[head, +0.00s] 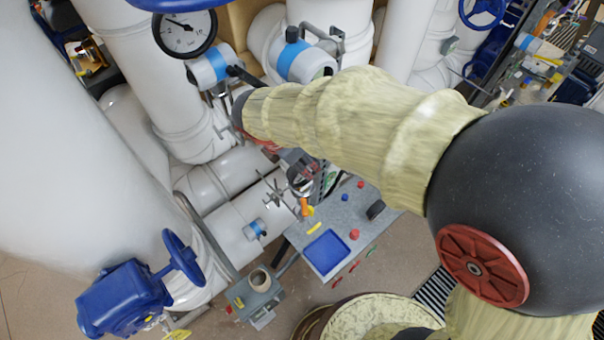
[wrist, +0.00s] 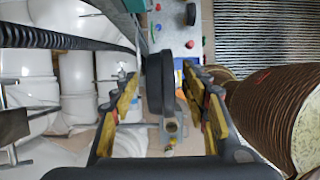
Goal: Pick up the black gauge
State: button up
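A round black gauge (wrist: 159,84) shows nearly edge-on in the wrist view, between the two yellow-padded fingers of my gripper (wrist: 160,80). A narrow gap shows on each side of it, so the fingers look open and apart from it. In the head view my gripper (head: 296,160) is above the far left part of the grey bench, and a round pale-faced thing with a dark rim (head: 300,181) shows just below it. What supports the gauge is hidden. Another short black round piece (head: 375,210) lies on the bench's right side; it also shows in the wrist view (wrist: 191,14).
The grey bench (head: 292,234) holds a blue tray (head: 326,252) and small red, yellow and blue parts. A dark upright post (head: 319,184) stands near my gripper. White pipes (head: 235,172) and a blue valve (head: 122,298) crowd the left. A large dial (head: 185,32) hangs upper left.

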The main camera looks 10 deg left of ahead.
jog(key=c, duration=1)
jog(key=shift+r, duration=0.1)
jog(key=shift+r, duration=0.4)
jog(key=v, duration=0.2)
jog(key=shift+w+d+r, duration=0.1)
jog(key=shift+w+r, duration=0.05)
jog(key=shift+r, duration=0.3)
jog(key=s+a, duration=0.3)
jog(key=s, duration=0.1)
jog(key=s+a+b, duration=0.1)
jog(key=s+a, duration=0.3)
jog(key=s, duration=0.1)
jog(key=s+a+b, duration=0.1)
jog(key=s+a, duration=0.3)
jog(key=shift+s+a, duration=0.25)
jog(key=o, duration=0.5)
jog(key=c, duration=0.5)
